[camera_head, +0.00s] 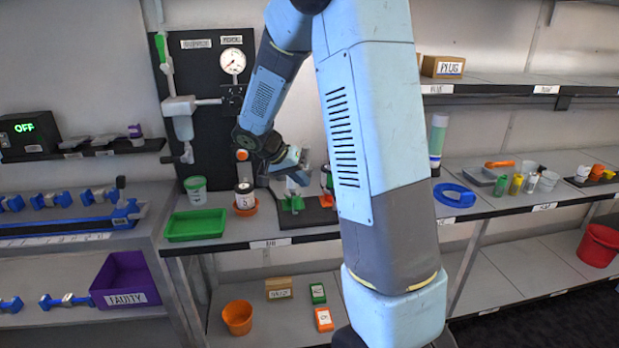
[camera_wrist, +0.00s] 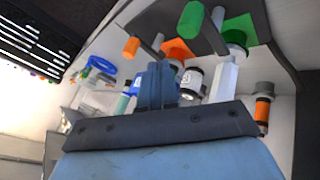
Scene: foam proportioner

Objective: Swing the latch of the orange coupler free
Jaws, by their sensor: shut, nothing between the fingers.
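The orange coupler shows in the wrist view as an orange base (camera_wrist: 178,50) with a dark bar and an orange cylindrical handle (camera_wrist: 131,46), which I take to be its latch. The latch stands out to the left of the base. In the head view only a bit of orange (camera_head: 327,201) shows on the dark board, mostly hidden by my arm. My gripper (camera_wrist: 157,84) is shut and empty, its fingertips below the orange base in the wrist view; I cannot tell whether they touch anything. In the head view my gripper (camera_head: 300,178) is above the bench, partly hidden.
A green coupler (camera_head: 292,203) stands beside the orange one; its green handle (camera_wrist: 191,20) also shows. A white jar (camera_head: 245,196), a green tray (camera_head: 195,224) and a green-lidded tub (camera_head: 196,190) stand left. A blue ring (camera_head: 454,195) lies on the right shelf.

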